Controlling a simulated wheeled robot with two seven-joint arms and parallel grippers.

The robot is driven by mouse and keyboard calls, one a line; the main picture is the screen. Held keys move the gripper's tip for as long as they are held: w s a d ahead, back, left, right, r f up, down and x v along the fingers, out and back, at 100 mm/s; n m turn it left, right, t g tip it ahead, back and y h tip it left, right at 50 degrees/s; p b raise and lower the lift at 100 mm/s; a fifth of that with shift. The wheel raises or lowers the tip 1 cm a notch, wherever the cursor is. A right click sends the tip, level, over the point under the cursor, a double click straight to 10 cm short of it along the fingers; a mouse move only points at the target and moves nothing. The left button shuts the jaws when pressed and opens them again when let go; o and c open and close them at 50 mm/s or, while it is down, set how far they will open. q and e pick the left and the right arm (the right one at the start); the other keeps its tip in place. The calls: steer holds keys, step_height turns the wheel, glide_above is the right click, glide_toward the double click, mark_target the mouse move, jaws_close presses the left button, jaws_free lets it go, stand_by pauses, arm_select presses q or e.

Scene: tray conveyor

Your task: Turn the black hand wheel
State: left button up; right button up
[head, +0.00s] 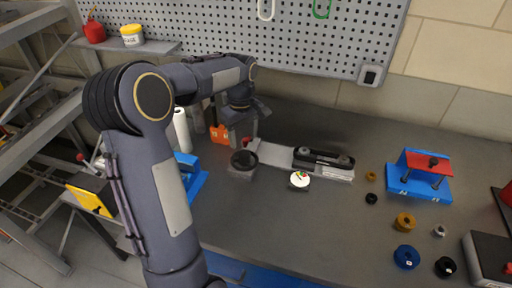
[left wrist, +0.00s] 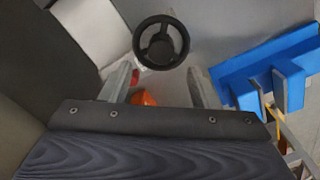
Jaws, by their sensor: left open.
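The black hand wheel (head: 243,160) sits on a small grey block at the left end of the conveyor (head: 275,155). In the left wrist view the hand wheel (left wrist: 161,44) shows its round rim, hub and spokes, just beyond the fingertips and roughly centred between them. My left gripper (head: 241,137) is above and slightly behind the wheel in the head view, pointing down. Its two fingers stand apart in the left wrist view (left wrist: 160,78), with nothing held between them. I see no contact with the wheel. My right gripper is not in view.
An orange object (head: 220,134) stands behind the wheel. A blue fixture (head: 188,172) is left of it. A white disc (head: 299,179) lies by the conveyor. A blue and red press (head: 420,175) and several small rings stand to the right. The front middle of the bench is clear.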

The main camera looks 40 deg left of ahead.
mark_target(244, 153)
arm_select(q)
step_height(244, 153, down, 6)
steer(key=shift+f, duration=0.1)
steer(key=shift+c, duration=0.2)
steer(key=c, duration=0.9)
